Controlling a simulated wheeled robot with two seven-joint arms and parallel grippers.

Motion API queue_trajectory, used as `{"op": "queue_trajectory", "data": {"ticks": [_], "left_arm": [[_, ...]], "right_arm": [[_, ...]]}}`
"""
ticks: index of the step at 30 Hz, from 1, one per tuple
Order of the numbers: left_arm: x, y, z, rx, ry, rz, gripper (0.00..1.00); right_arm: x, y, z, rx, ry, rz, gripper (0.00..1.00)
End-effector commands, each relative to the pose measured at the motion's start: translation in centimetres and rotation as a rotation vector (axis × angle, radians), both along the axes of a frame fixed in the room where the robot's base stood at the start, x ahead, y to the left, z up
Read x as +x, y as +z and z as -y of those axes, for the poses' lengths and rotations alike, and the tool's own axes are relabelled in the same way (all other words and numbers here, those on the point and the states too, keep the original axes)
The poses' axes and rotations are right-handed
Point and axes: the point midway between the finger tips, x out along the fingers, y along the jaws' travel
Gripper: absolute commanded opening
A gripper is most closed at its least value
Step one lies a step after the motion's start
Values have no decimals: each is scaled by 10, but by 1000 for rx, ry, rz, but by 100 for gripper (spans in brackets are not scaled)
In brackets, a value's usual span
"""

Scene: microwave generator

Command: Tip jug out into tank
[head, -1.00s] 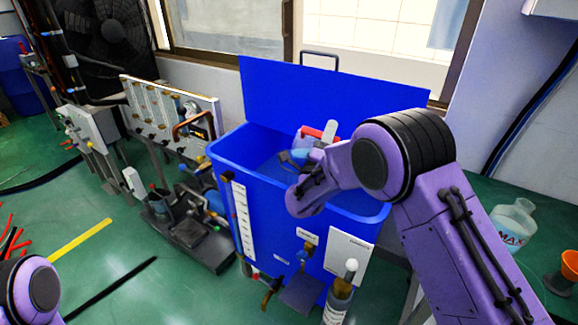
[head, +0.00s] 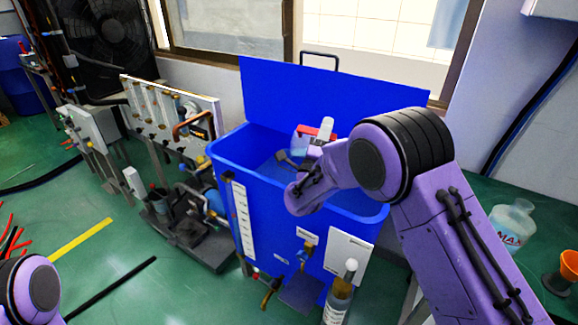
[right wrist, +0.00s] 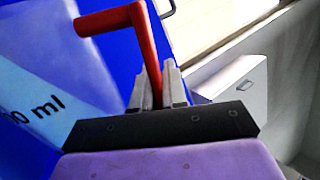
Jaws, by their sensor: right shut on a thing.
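The tank (head: 275,212) is a large open blue tub in the middle of the head view, with its blue lid (head: 330,92) raised behind it. My right gripper (head: 318,141) is over the tank's opening. In the right wrist view its fingers (right wrist: 160,88) are shut on the red handle (right wrist: 148,50) of the jug. The jug's clear, bluish body (right wrist: 65,70) carries a printed "ml" mark and looks tilted. In the head view the jug (head: 300,144) is small and partly covered by my right arm. Whether liquid is leaving it cannot be seen. My left gripper is out of view.
A bottle (head: 338,300) stands in front of the tank, near taps on its front. A pipe-and-valve panel (head: 175,105) stands to the left. On the green bench at right are a clear jug (head: 512,225) and an orange funnel (head: 562,278).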

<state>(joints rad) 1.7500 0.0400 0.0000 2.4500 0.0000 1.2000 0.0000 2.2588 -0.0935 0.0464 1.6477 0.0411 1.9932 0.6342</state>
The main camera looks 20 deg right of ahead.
Motion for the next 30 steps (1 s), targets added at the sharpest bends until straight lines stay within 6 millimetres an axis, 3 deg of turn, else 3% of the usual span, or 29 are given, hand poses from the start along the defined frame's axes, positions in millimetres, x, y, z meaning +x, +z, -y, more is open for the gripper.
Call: {"op": "queue_trajectory", "data": {"ticks": [30], "left_arm": [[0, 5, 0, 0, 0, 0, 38]], "right_arm": [[7, 10, -9, -75, 0, -55, 0]]}}
